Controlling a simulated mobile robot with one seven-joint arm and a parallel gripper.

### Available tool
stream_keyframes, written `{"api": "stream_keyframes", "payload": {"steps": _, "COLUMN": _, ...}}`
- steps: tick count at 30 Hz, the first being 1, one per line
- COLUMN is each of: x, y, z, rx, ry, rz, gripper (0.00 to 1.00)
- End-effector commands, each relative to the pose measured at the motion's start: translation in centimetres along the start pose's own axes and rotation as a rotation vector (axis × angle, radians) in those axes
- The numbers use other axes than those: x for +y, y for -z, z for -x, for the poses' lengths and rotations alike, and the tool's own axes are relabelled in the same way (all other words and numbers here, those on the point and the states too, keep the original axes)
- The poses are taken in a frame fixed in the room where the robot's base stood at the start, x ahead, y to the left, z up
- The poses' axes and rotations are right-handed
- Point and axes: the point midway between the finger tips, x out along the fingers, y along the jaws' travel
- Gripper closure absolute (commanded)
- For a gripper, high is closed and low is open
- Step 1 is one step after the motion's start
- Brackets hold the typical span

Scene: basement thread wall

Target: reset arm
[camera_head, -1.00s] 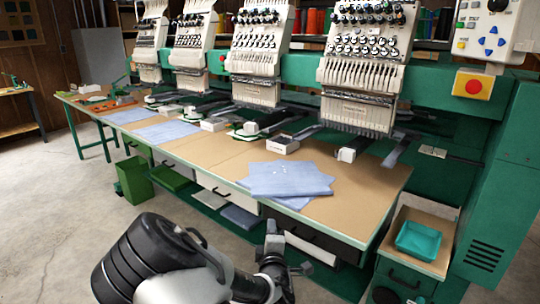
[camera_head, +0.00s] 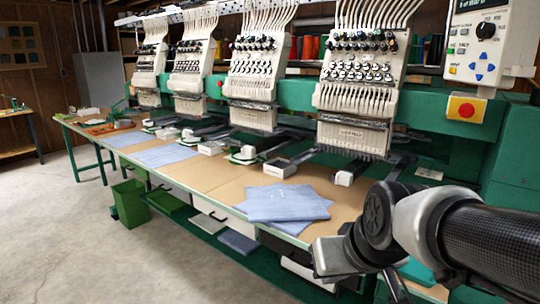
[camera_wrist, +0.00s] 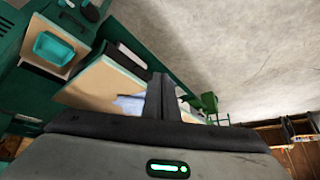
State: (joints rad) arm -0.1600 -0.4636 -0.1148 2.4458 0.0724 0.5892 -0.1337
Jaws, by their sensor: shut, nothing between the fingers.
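My gripper (camera_wrist: 160,82) shows in the wrist view with its two dark fingers together and nothing between them. Beyond the fingers lie the tan table edge and the concrete floor. In the head view my arm comes in from the right edge and bends in front of the table's right front part. It hides part of the cabinet on the right and most of the teal tray (camera_head: 418,272). The fingers cannot be made out clearly in the head view.
A long tan table (camera_head: 215,174) stands before green embroidery machines (camera_head: 363,80). Folded blue cloths (camera_head: 285,204) lie on it. A control panel (camera_head: 484,40) with a red button (camera_head: 466,109) is at upper right. A green bin (camera_head: 129,203) stands on the floor. Free floor (camera_head: 60,230) lies left.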

Motion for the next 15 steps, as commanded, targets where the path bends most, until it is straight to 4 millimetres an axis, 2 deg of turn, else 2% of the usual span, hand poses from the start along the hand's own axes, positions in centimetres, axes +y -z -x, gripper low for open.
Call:
{"api": "stream_keyframes", "payload": {"steps": 1, "x": 0.3, "y": -0.9, "z": 1.5, "rx": -0.003, "ry": -0.014, "rz": -0.016, "gripper": 1.0}}
{"api": "stream_keyframes", "payload": {"steps": 3, "x": 0.6, "y": -2.3, "z": 3.0, "rx": -0.022, "ry": -0.033, "rz": -0.037, "gripper": 1.0}}
{"api": "stream_keyframes", "payload": {"steps": 10, "x": 1.6, "y": -7.0, "z": 7.2, "rx": -0.075, "ry": -0.119, "rz": -0.103, "gripper": 1.0}}
{"api": "stream_keyframes", "payload": {"steps": 12, "x": 1.4, "y": -5.4, "z": 9.2, "rx": -0.081, "ry": -0.114, "rz": -0.101, "gripper": 1.0}}
{"api": "stream_keyframes", "payload": {"steps": 15, "x": 1.3, "y": -4.3, "z": 10.9, "rx": -0.081, "ry": -0.113, "rz": -0.1, "gripper": 1.0}}
